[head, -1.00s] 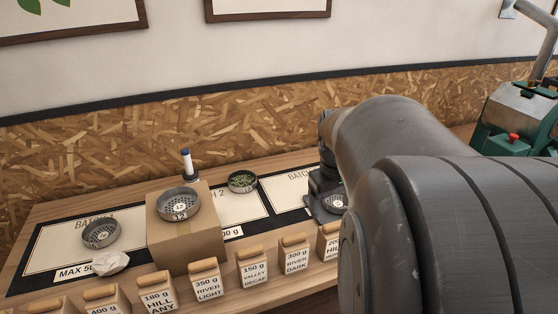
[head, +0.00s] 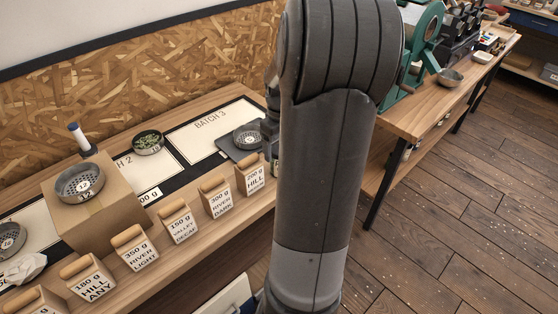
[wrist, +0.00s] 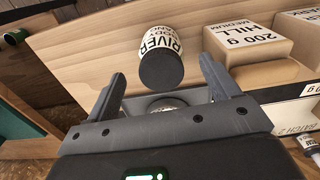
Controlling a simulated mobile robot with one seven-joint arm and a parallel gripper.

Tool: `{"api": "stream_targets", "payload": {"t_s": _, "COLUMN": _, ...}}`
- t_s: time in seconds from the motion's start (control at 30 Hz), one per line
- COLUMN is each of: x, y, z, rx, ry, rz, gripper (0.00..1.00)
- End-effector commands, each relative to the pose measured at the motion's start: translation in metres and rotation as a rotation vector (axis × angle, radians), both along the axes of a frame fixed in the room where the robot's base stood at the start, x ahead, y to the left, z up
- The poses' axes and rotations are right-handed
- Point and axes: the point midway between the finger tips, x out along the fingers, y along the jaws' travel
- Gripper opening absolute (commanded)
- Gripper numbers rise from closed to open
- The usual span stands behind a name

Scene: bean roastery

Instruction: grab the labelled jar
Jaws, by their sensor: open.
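A jar (wrist: 160,55) with a white label reading RIVER and a dark round end facing me shows in the wrist view. It lies beyond and between my fingers on or against the wooden surface, and I see no finger touching it. My gripper (wrist: 161,72) is open around an empty gap. In the head view, my gripper (head: 271,128) is mostly hidden behind my arm, at the right end of the table beside a wooden-topped block. The jar is not clearly visible in that view.
A block labelled 200 g HILL (wrist: 258,38) stands right of the jar. Several similar blocks line the front edge. A green machine (head: 420,45) stands on the right bench.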

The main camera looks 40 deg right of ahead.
Motion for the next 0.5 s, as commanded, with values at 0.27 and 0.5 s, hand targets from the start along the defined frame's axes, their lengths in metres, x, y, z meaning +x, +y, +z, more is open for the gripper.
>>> {"api": "stream_targets", "payload": {"t_s": 0.27, "x": 0.004, "y": 0.001, "z": -0.037, "rx": 0.004, "ry": 0.002, "rz": 0.000, "gripper": 0.81}}
{"api": "stream_targets", "payload": {"t_s": 0.5, "x": 0.004, "y": 0.001, "z": -0.052, "rx": 0.001, "ry": 0.000, "rz": 0.000, "gripper": 0.81}}
